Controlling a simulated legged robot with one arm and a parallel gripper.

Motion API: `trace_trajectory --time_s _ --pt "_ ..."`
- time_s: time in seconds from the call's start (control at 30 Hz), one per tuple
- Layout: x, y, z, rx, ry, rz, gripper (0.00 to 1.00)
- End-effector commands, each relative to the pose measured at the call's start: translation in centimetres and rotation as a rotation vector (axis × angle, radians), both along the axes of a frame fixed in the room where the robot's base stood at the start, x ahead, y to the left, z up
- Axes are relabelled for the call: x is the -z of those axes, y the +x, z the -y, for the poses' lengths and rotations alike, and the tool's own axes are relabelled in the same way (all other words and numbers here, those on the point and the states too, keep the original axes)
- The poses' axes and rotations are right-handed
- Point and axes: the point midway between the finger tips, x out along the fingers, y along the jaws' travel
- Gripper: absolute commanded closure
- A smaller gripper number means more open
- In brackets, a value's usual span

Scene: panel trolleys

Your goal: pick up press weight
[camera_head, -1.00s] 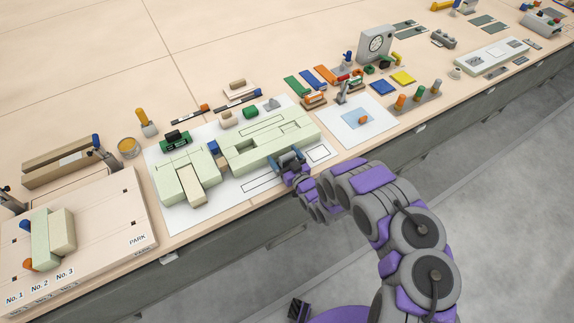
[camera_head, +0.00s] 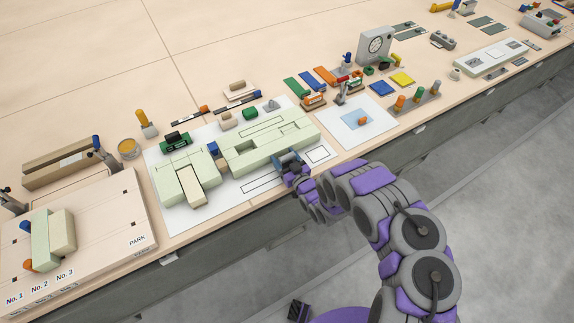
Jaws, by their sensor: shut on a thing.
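My gripper (camera_head: 286,160) is at the front edge of the long pale green slotted block (camera_head: 268,148) on the white sheet. It is shut on a small dark blue-grey piece (camera_head: 281,157), mostly hidden by the fingers. I cannot tell for sure whether this piece is the press weight, or whether it touches the sheet. A dark green and black block (camera_head: 175,141) sits behind the left pale green block (camera_head: 171,183).
Left are a wooden board marked PARK (camera_head: 120,210) and a round yellow-topped tin (camera_head: 129,148). The bench's front edge runs beneath my arm.

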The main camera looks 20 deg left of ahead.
Motion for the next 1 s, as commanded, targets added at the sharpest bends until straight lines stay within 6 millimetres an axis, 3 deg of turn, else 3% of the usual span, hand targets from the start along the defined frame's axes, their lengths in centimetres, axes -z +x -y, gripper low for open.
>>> trace_trajectory --time_s 0.13,0.47,0.87,1.0 --pt "0.0 0.0 0.0 0.000 -0.001 -0.001 1.00" --pt "-0.1 0.0 -0.1 -0.001 -0.001 0.001 1.00" --pt "-4.2 0.0 0.1 -0.002 0.001 0.008 1.00" --pt "-4.0 -1.6 0.2 -0.003 0.001 -0.001 1.00"
